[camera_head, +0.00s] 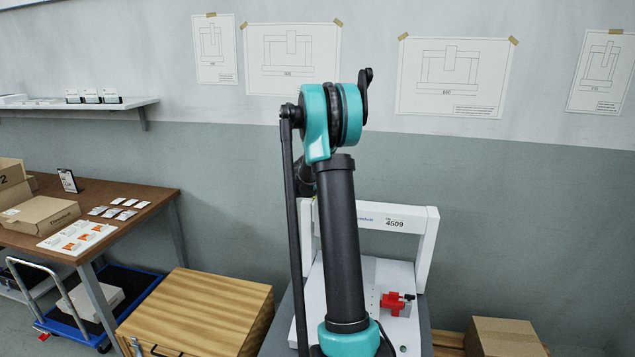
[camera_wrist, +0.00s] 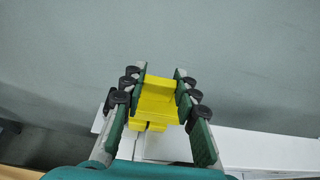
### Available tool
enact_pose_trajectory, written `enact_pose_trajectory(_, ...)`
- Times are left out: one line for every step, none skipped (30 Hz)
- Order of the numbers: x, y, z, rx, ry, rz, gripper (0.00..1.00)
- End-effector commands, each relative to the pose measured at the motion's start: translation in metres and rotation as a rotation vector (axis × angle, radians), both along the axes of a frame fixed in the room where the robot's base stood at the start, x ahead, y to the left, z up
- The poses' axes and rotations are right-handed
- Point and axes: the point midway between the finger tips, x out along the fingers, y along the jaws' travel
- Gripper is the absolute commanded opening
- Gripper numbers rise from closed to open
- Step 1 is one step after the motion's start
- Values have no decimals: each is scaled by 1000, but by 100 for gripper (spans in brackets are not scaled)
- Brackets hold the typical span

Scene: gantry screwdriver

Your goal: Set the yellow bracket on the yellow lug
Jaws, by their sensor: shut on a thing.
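In the wrist view my gripper (camera_wrist: 163,76) is shut on the yellow bracket (camera_wrist: 158,98), a blocky piece between its two fingers. More yellow (camera_wrist: 150,126) shows just below it; I cannot tell whether this is part of the bracket or the lug. The white gantry (camera_wrist: 255,148) is behind and below the fingers in the wrist view. In the head view the gantry (camera_head: 427,245) stands behind my arm, which covers its middle. Neither my gripper nor the bracket can be made out there, and I cannot identify the yellow lug.
A red fixture (camera_head: 391,303) sits on the gantry's white base. A wooden cabinet (camera_head: 200,312) stands to its left and a cardboard box (camera_head: 503,337) to its right. A brown table (camera_head: 140,188) with boxes and cards is at far left. The wall (camera_head: 540,200) is behind.

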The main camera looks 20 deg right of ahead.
Motion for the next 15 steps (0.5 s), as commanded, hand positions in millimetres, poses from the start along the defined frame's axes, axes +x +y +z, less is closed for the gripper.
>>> enact_pose_trajectory(0,0,-3,0,0,0,0)
enact_pose_trajectory(0,0,-4,0,0,0,0)
enact_pose_trajectory(0,0,-6,0,0,0,0)
enact_pose_trajectory(0,0,-8,0,0,0,0)
enact_pose_trajectory(0,0,-11,0,0,0,0)
enact_pose_trajectory(0,0,-16,0,0,0,0)
enact_pose_trajectory(0,0,-20,0,0,0,0)
enact_pose_trajectory(0,0,-25,0,0,0,0)
enact_pose_trajectory(1,0,-31,0,0,0,0)
enact_pose_trajectory(0,0,-35,0,0,0,0)
enact_pose_trajectory(0,0,-37,0,0,0,0)
enact_pose_trajectory(0,0,-40,0,0,0,0)
enact_pose_trajectory(0,0,-41,0,0,0,0)
enact_pose_trajectory(0,0,-41,0,0,0,0)
enact_pose_trajectory(0,0,-41,0,0,0,0)
